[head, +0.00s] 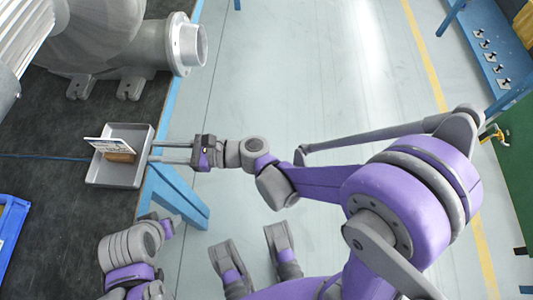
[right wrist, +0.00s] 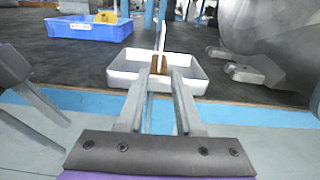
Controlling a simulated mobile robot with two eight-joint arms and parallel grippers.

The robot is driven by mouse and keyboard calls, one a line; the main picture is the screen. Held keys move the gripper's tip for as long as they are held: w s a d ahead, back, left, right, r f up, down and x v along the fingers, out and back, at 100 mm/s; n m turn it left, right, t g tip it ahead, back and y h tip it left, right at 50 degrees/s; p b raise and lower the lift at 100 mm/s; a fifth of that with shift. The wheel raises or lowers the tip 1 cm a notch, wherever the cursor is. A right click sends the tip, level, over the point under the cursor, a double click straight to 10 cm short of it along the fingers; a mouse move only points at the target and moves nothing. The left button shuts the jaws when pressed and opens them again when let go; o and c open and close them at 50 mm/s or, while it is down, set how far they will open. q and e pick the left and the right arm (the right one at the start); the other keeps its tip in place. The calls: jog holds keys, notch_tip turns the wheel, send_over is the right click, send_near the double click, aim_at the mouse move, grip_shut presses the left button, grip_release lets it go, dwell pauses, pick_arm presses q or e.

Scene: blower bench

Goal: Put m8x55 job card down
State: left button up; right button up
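The job card (head: 106,144) is a white card with print, standing tilted on a brown wooden block (head: 121,157) inside a grey tray (head: 118,181) at the bench edge. In the right wrist view the card (right wrist: 162,36) shows nearly edge-on above the block (right wrist: 159,64). I cannot read its text. My right gripper (head: 152,152) is open, its two parallel fingers pointing left at the tray's right rim. The fingers look apart from the block and hold nothing. Part of my left arm shows at the lower left of the head view; its finger state is unclear.
A grey blower with a flanged outlet (head: 188,44) stands on the dark bench behind the tray. A blue bin (head: 10,232) lies at the left, holding a yellow item in the right wrist view (right wrist: 106,17). Open floor lies right of the blue bench edge.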

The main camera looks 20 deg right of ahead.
jog(key=s+d+f+n+h, duration=0.3)
jog(key=d+n, duration=0.4)
jog(key=d, duration=0.3)
jog(key=s+d+f+n+g+h, duration=0.1)
jog(key=s+d+f+n+h, duration=0.2)
jog(key=s+d+n+h, duration=0.3)
jog(key=s+d+f+n+g+h, duration=0.1)
jog(key=s+d+f+n+h, duration=0.2)
jog(key=d, duration=1.1)
jog(key=s+n+h, duration=0.2)
jog(key=n+h, duration=0.2)
jog(key=n, duration=0.2)
jog(key=shift+s+d, duration=0.1)
pick_arm(q)
notch_tip(320, 180, up, 20)
jog(key=w+p, duration=0.1)
jog(key=p, duration=1.7)
jog(key=shift+w+r+t, duration=0.15)
jog(key=shift+w+t, duration=0.1)
jog(key=shift+t, duration=0.15)
pick_arm(e)
notch_tip(320, 180, up, 20)
jog(key=w, duration=0.1)
jog(key=shift+w, duration=0.25)
jog(key=shift+r, duration=0.1)
